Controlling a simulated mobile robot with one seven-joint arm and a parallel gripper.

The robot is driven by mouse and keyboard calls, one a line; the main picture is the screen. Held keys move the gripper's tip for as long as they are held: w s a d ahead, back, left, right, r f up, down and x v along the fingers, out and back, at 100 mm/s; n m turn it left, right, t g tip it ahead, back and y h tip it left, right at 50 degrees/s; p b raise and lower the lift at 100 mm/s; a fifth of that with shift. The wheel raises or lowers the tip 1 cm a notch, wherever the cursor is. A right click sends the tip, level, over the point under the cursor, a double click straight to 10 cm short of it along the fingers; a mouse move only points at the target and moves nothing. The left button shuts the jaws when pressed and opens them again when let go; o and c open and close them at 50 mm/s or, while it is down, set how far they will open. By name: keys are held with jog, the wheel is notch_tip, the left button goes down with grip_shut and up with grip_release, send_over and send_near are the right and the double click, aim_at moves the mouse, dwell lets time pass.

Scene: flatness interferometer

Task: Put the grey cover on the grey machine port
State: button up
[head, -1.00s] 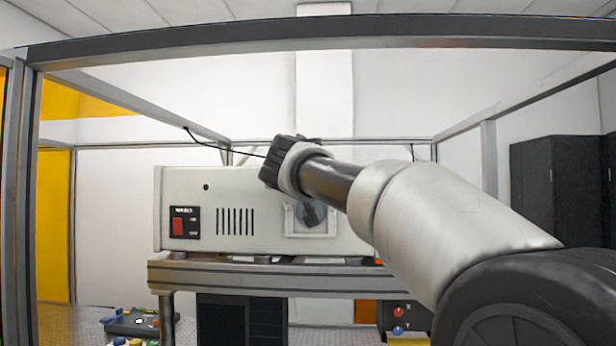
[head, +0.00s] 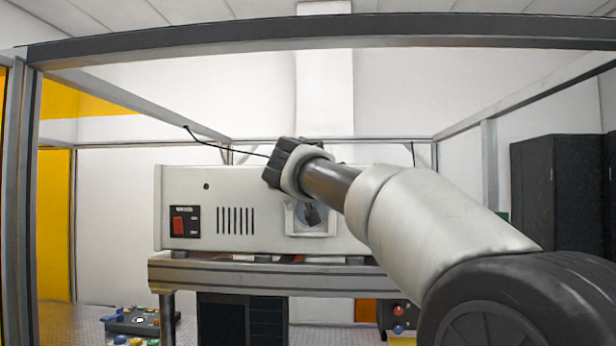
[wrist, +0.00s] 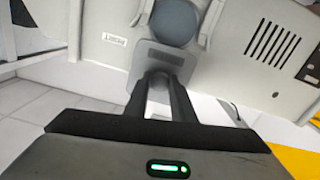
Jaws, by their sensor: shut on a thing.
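The grey cover (wrist: 158,57) is a flat grey plate at the fingertips of my gripper (wrist: 163,80) in the wrist view. My gripper is shut on it. The machine port (wrist: 175,22) is a round glassy opening between two pale rails, just beyond the cover's upper edge. The cover overlaps little or none of the glass; I cannot tell the gap in depth. In the head view the port (head: 311,216) shows on the front of the pale grey machine (head: 236,190). My gripper (head: 277,165) is above and left of the port there. The cover cannot be made out in the head view.
The machine stands on a metal-edged bench (head: 220,278). A red switch (head: 178,224) and vent slots (head: 235,220) are left of the port. A metal frame (head: 320,32) spans overhead. A thin cable runs behind my gripper. Dark cabinets (head: 560,190) stand right.

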jog(key=shift+w, duration=0.25)
jog(key=shift+w+f+p, duration=0.15)
jog(key=shift+w+p, duration=0.25)
jog(key=shift+w, duration=0.85)
jog(key=shift+w, duration=0.15)
notch_tip(320, 180, down, 6)
jog(key=b, duration=0.6)
jog(key=shift+b, duration=0.35)
dwell(5.1)
